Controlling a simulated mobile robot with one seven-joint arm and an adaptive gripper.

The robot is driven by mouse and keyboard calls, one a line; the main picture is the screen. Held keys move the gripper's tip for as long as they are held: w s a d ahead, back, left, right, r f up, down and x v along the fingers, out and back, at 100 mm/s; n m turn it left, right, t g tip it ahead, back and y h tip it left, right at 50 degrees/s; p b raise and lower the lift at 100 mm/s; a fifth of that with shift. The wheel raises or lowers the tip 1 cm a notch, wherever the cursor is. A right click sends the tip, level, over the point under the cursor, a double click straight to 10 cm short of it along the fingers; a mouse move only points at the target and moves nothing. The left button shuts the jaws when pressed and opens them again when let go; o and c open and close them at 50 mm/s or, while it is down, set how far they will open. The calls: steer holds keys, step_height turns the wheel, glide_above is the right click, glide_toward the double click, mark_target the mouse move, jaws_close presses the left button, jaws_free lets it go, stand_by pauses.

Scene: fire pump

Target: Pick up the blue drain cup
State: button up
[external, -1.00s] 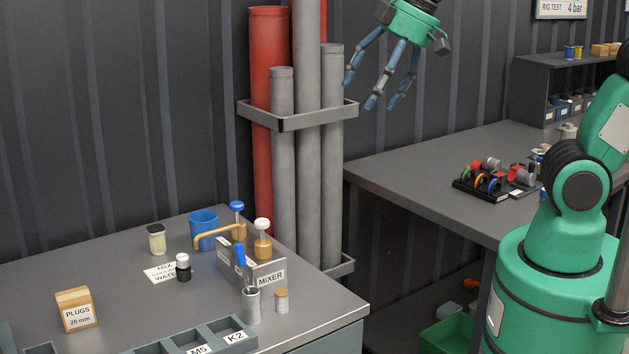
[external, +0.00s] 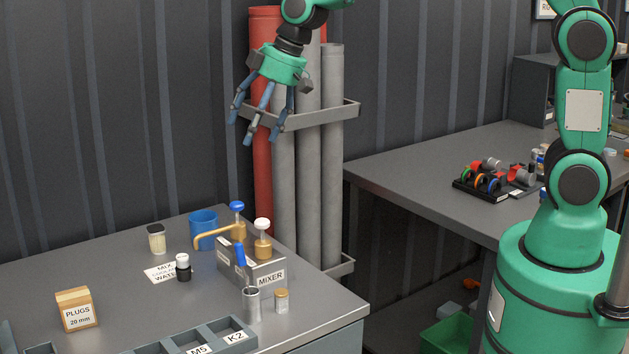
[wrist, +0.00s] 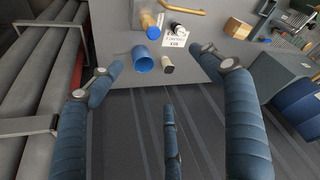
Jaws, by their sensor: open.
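The blue drain cup (external: 203,228) stands upright near the back edge of the left table, behind the brass spout of the mixer (external: 252,266). In the wrist view the cup (wrist: 141,62) shows its open rim, between my spread fingers and beyond their tips. My gripper (external: 260,128) is open and empty, well above the table and up and to the right of the cup. Its blue fingers point down in the external view. The mixer's spout hides part of the cup's front.
A plugs box (external: 77,310) sits at the front left. Grey and red pipes (external: 308,170) in a rack stand right of the table.

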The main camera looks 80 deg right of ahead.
glide_toward(204, 224)
steer(key=d+r, duration=0.2)
steer(key=d, duration=0.2)
steer(key=shift+w+a+p, duration=0.1)
steer(key=shift+a+p, duration=0.15)
steer(key=shift+p, duration=0.1)
steer(key=shift+f, duration=0.1)
steer(key=x, duration=0.8)
steer(key=shift+f+b, duration=0.25)
steer(key=shift+b, duration=0.1)
steer(key=shift+x, duration=2.6)
steer(key=shift+d, duration=0.1)
steer(key=shift+c, duration=0.3)
steer(key=c, duration=1.1)
